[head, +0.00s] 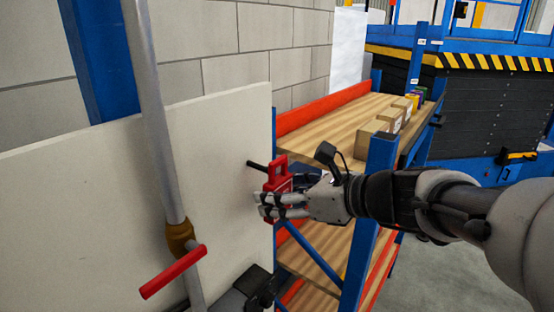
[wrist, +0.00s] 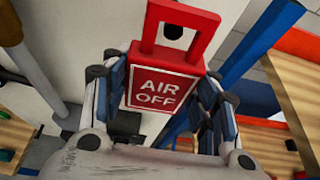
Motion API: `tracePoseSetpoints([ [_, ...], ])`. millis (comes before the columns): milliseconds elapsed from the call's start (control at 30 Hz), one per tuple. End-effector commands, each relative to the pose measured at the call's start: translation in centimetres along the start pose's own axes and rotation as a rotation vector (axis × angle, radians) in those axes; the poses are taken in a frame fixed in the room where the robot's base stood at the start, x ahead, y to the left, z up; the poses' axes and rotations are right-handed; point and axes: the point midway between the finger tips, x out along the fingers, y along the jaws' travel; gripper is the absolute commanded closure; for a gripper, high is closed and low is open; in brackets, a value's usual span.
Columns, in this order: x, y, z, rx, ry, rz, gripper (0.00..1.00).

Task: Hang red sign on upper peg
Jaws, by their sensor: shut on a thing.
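The red sign (wrist: 165,85), lettered "AIR OFF", has a loop-shaped handle at its top. My gripper (head: 268,204) is shut on the sign's sides; in the wrist view a finger of the gripper (wrist: 163,78) lies along each side. In the head view the sign (head: 280,164) is upright beside the white panel's right part. A black peg (head: 256,165) sticks out from the panel level with the sign's upper part. In the wrist view the peg's dark end (wrist: 173,30) shows within the loop opening. I cannot tell whether the peg passes through it.
The white panel (head: 90,200) has a grey pipe (head: 160,120) with a red lever (head: 173,271) in front of it. A blue-framed shelf (head: 330,135) with several boxes (head: 378,140) stands behind my arm. A black object (head: 255,285) is low by the panel.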

Motion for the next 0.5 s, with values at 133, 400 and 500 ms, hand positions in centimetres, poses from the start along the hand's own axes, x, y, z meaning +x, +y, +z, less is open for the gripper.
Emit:
tracePoseSetpoints([
  [133, 0.9, 0.1, 0.3, 0.0, -0.001, 0.001, 0.7],
  [400, 2.5, 0.1, 0.8, 0.0, 0.0, 0.001, 0.7],
  [500, 3.0, 0.1, 0.9, 0.0, 0.0, 0.002, 0.7],
])
